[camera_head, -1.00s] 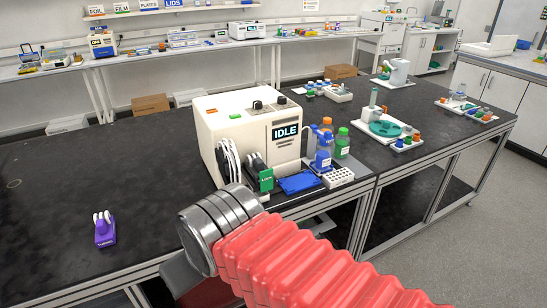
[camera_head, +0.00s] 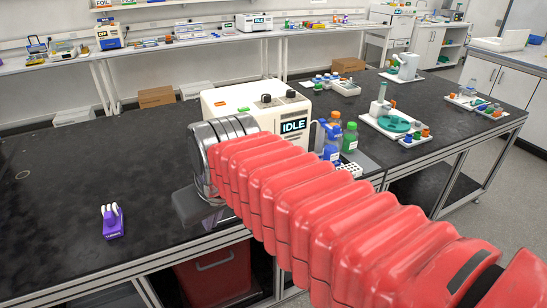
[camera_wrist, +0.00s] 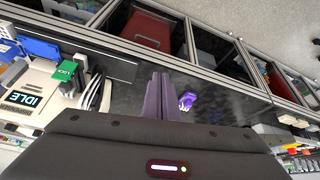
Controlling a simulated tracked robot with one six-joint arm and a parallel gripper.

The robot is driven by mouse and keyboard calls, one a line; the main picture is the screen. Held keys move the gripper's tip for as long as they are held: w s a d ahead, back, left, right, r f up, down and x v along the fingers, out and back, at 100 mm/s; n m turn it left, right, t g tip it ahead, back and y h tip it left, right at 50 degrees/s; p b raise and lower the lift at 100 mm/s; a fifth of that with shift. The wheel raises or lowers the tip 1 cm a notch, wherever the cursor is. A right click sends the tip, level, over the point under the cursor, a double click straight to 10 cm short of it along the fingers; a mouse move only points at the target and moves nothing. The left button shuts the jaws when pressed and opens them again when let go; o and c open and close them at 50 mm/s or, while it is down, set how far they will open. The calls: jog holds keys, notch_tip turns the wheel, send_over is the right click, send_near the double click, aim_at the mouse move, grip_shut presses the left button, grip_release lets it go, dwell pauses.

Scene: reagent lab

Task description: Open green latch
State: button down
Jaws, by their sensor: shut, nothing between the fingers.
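A small green block with white lettering (camera_wrist: 65,70), seemingly the green latch, sits at the front of the white machine with the IDLE screen (camera_head: 294,125). In the head view my arm hides this block.
Blue and green bottles (camera_head: 350,136) stand right of the machine. A red bin (camera_head: 215,276) is under the bench. The left bench top is mostly clear.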

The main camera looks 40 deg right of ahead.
jog(key=w+d+r+m+g, duration=0.1)
jog(key=w+d, duration=0.4)
jog(key=d, duration=0.3)
jog(key=w+d+r+m, duration=0.1)
jog(key=w+d+r, duration=0.1)
jog(key=w+d, duration=0.5)
jog(key=w+d+f, duration=0.2)
jog(key=d+f, duration=0.1)
jog(key=d, duration=1.4)
jog(key=shift+m+g+h, duration=0.3)
jog(key=shift+w, duration=0.1)
jog(key=x, duration=1)
